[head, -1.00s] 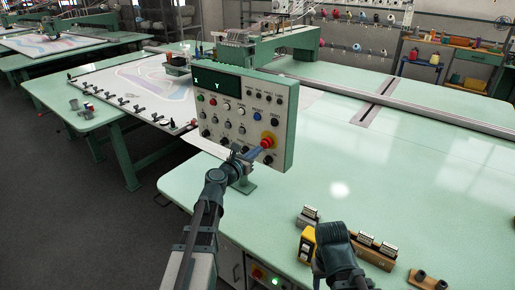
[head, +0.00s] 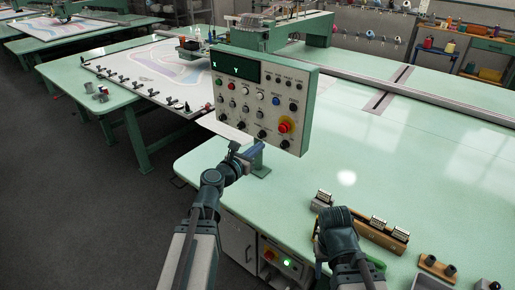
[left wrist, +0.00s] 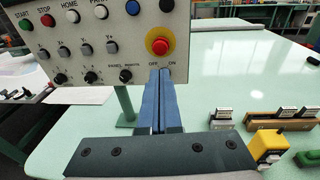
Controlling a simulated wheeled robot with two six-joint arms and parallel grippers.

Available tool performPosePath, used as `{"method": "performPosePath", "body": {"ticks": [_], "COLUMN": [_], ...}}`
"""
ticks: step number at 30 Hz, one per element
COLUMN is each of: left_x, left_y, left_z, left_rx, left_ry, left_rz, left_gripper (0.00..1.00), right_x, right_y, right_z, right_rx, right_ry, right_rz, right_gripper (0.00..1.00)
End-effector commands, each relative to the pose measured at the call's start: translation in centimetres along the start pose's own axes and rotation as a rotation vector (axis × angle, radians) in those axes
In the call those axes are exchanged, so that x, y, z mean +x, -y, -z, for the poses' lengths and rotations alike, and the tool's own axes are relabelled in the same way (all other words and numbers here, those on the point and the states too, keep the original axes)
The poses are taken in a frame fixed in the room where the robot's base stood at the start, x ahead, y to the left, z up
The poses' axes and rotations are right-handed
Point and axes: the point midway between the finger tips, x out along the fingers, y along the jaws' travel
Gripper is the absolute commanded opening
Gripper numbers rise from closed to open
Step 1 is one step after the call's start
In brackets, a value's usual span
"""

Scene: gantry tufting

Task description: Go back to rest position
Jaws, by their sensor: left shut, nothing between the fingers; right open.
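My left gripper (head: 246,151) is shut and empty, just below the control panel (head: 253,78). In the left wrist view its two blue fingers (left wrist: 160,98) lie together under the red emergency button (left wrist: 158,46), which sits on a yellow ring. I cannot tell whether the fingertips touch the panel. The same red button (head: 284,127) shows at the panel's lower right in the head view. My right arm (head: 343,235) comes in at the lower right over the table's near edge. Its fingers are hidden behind its own wrist, so the right gripper's jaws do not show.
The green table (head: 410,170) is mostly clear to the right. In the left wrist view a yellow device (left wrist: 266,147) stands right of the fingers.

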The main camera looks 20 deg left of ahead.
Motion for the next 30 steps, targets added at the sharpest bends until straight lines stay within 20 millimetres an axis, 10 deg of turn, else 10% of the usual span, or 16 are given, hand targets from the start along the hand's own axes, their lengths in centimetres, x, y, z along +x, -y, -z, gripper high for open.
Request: {"method": "performPosePath", "body": {"ticks": [9,13,22,30], "left_x": [0.0,0.6,-2.5,-11.8], "left_y": [0.2,3.2,19.9,23.9], "left_z": [0.1,1.1,11.8,20.4], "left_rx": [0.009,0.159,1.241,2.081], "left_ry": [-0.003,-0.046,-0.213,-0.151], "left_rz": [0.005,0.088,0.795,1.669], "left_gripper": [0.00,0.00,0.00,0.00], "right_x": [0.0,0.0,0.0,0.0], "right_y": [0.0,0.0,0.0,0.0], "right_z": [0.0,0.0,0.0,0.0], "right_rx": [0.000,0.000,0.000,0.000], "right_ry": [0.000,0.000,0.000,0.000], "right_rz": [0.000,0.000,0.000,0.000], "right_gripper": [0.50,0.50,0.50,0.50]}}
